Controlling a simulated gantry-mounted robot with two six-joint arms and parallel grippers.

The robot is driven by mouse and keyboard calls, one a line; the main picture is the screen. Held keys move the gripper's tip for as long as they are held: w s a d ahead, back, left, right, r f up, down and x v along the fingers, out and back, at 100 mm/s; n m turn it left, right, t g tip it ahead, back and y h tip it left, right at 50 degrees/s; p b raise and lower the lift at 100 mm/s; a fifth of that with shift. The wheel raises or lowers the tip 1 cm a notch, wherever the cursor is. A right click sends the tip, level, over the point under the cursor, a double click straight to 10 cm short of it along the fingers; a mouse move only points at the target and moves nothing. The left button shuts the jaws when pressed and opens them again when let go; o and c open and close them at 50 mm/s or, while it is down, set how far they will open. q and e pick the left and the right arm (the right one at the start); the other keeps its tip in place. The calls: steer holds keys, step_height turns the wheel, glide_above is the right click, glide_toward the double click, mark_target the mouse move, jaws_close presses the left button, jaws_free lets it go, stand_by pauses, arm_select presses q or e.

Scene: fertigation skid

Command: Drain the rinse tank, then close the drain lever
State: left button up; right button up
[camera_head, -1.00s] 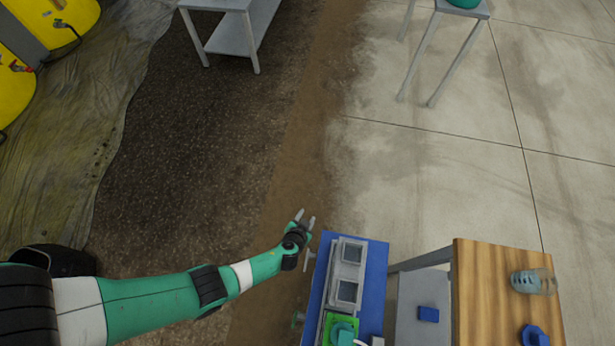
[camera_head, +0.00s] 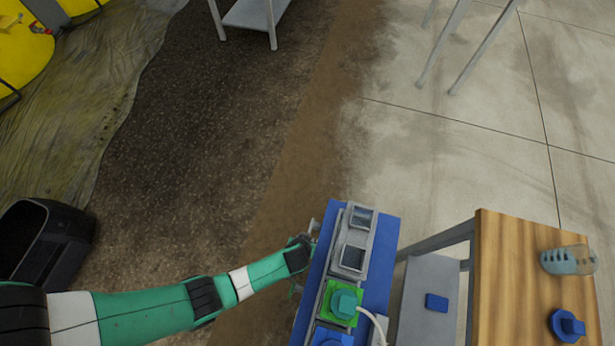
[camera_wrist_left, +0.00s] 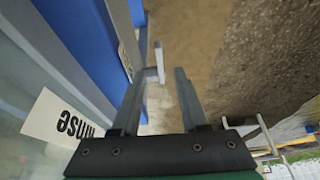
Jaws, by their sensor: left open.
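My left gripper (camera_head: 306,240) is beside the left side of the blue skid (camera_head: 381,240), near a small grey lever (camera_head: 315,226) on that side. In the left wrist view its two fingers (camera_wrist_left: 158,72) are apart, and the grey lever (camera_wrist_left: 158,60) shows between and just beyond the fingertips, not gripped. I cannot tell whether it touches a finger. My right gripper is not in view.
A green block with a teal knob (camera_head: 342,303) and a blue one (camera_head: 330,338) sit on the skid.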

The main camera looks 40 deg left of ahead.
arm_select(q)
steer(key=b+x, duration=0.2)
steer(key=x, duration=0.1)
steer(key=b+x, duration=0.2)
steer(key=shift+d+f, duration=0.15)
steer(key=shift+f, duration=0.3)
steer(key=shift+w+f+b, duration=0.3)
steer(key=shift+f, duration=0.2)
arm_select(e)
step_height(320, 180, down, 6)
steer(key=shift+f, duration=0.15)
arm_select(q)
jaws_close()
